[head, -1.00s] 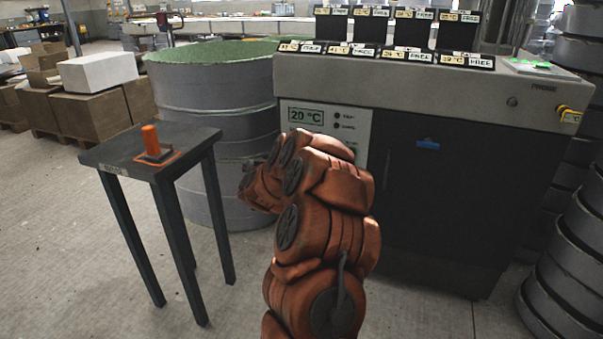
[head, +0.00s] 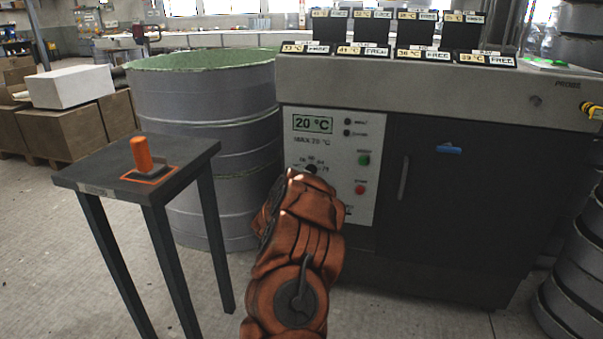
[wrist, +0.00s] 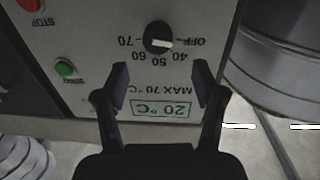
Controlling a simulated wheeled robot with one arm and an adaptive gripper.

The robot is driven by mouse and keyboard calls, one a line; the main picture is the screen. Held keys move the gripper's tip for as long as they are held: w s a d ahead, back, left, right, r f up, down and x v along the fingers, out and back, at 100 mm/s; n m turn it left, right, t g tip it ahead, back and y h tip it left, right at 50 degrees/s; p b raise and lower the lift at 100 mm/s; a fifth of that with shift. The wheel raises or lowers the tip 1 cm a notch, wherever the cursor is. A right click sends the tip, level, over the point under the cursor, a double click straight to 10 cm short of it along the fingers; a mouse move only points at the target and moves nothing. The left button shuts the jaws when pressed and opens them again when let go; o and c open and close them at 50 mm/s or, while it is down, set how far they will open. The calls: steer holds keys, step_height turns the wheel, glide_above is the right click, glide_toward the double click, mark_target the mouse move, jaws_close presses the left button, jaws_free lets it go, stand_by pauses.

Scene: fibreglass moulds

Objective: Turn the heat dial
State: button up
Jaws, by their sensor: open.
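The heat dial (wrist: 158,38) is a round black knob with a white pointer mark on a pale control panel (head: 331,147). Around it are printed OFF, 40, 50, 60 and 70, upside down in the wrist view. The pointer lies toward the OFF side. The display (head: 312,124) reads 20 °C with MAX 70 °C below it. My gripper (wrist: 160,78) is open and empty in front of the panel, its two fingertips apart and just short of the dial in the picture. In the head view my orange arm covers the gripper and part of the panel, with the dial (head: 311,170) partly showing above it.
A green button (head: 364,160) and a red STOP button (head: 360,189) sit right of the dial. A small dark table (head: 195,150) with an orange-handled tool (head: 141,155) stands left. A large grey drum (head: 215,110) stands behind it. Ring stacks (head: 578,250) stand right.

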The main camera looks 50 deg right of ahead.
steer(key=b+x, duration=0.1)
steer(key=x, duration=0.6)
steer(key=shift+d+b, duration=0.25)
steer(key=shift+b, duration=0.1)
steer(key=shift+s, duration=0.1)
steer(key=shift+f, duration=0.1)
steer(key=shift+c, duration=0.3)
steer(key=c, duration=1.1)
